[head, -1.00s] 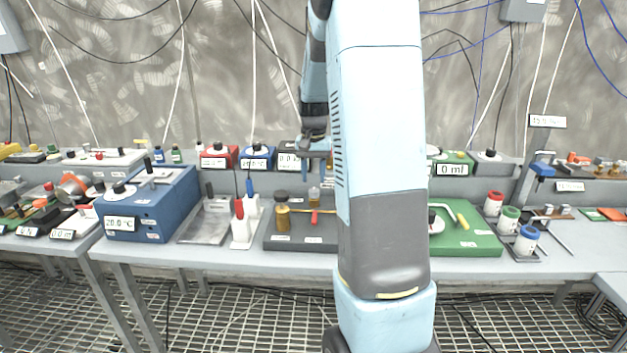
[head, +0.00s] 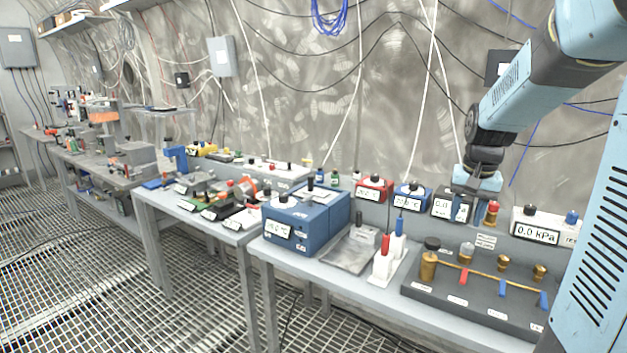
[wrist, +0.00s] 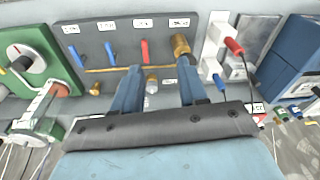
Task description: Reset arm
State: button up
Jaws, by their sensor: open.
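My gripper (head: 476,202) is at the right of the head view, above the back of the bench, with my light blue arm reaching down from the upper right. In the wrist view my gripper (wrist: 160,82) shows two blue fingers spread apart with nothing between them. Beyond the fingers is the dark valve board (wrist: 114,52) with blue and red levers and brass fittings. The gripper appears apart from the board. In the head view the valve board (head: 474,303) lies below and in front of my gripper.
A blue box (head: 305,222) and a white stand with red and blue handles (head: 391,262) stand left of the board. Small display boxes, including a red one (head: 374,189), line the back. A pressure display (head: 538,234) stands right. Grated floor (head: 90,270) is clear at left.

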jog(key=s+a+r+n+t, duration=0.2)
jog(key=s+a, duration=0.3)
jog(key=s, duration=0.5)
jog(key=s+a+r+n+t, duration=0.2)
jog(key=s+a, duration=0.4)
jog(key=s, duration=0.4)
jog(key=shift+s+a+r+n, duration=0.25)
jog(key=shift+r+n, duration=0.25)
jog(key=shift+r, duration=0.35)
